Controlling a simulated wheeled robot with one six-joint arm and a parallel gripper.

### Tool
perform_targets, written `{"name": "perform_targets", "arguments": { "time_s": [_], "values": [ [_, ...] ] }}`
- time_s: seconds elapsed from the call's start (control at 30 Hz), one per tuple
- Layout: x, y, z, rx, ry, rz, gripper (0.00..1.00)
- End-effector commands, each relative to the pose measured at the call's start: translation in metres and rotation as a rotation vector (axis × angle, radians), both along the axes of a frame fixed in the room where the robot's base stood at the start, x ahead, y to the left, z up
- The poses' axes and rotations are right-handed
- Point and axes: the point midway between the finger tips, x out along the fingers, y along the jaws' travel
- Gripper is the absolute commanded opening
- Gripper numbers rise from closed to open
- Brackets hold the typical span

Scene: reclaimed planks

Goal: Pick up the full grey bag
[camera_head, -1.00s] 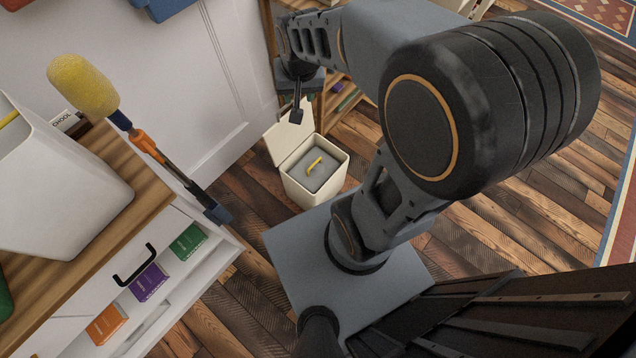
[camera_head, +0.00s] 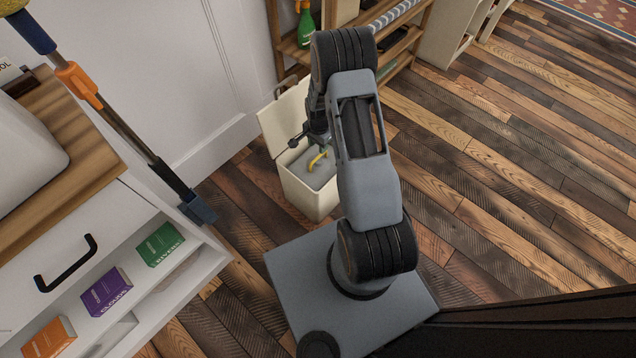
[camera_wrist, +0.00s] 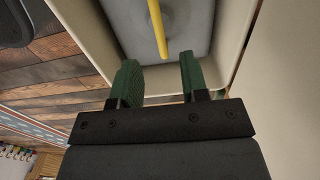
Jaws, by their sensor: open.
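The grey bag (camera_head: 308,174) sits inside a cream bin (camera_head: 310,202) with its lid raised. A yellow handle (camera_head: 318,158) stands up from its top. In the wrist view the bag (camera_wrist: 190,15) fills the bin and its yellow handle (camera_wrist: 157,28) runs down between the lines of my fingertips. My gripper (camera_wrist: 158,62) is open, with green finger pads on either side of the handle's near end and nothing held. I cannot tell whether the handle is deep enough between the pads. In the head view my gripper is over the bin, partly hidden by my arm.
The raised bin lid (camera_head: 283,118) leans near the white wall. A white drawer cabinet (camera_head: 105,215) with several coloured boxes and a long-handled duster (camera_head: 130,122) stands at left. A wooden shelf (camera_head: 400,45) is behind. The plank floor at right is clear.

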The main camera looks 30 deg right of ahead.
Motion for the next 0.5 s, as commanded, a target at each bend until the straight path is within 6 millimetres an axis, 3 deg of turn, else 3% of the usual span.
{"name": "perform_targets", "arguments": {
  "time_s": [0.03, 0.2, 0.5],
  "values": [
    [0.0, 0.0, -0.013, 0.0, 0.0, 0.0, 0.41],
    [0.0, 0.0, -0.038, 0.0, 0.0, 0.002, 0.41],
    [0.0, 0.0, -0.052, -0.001, -0.001, 0.003, 0.41]
  ]
}}
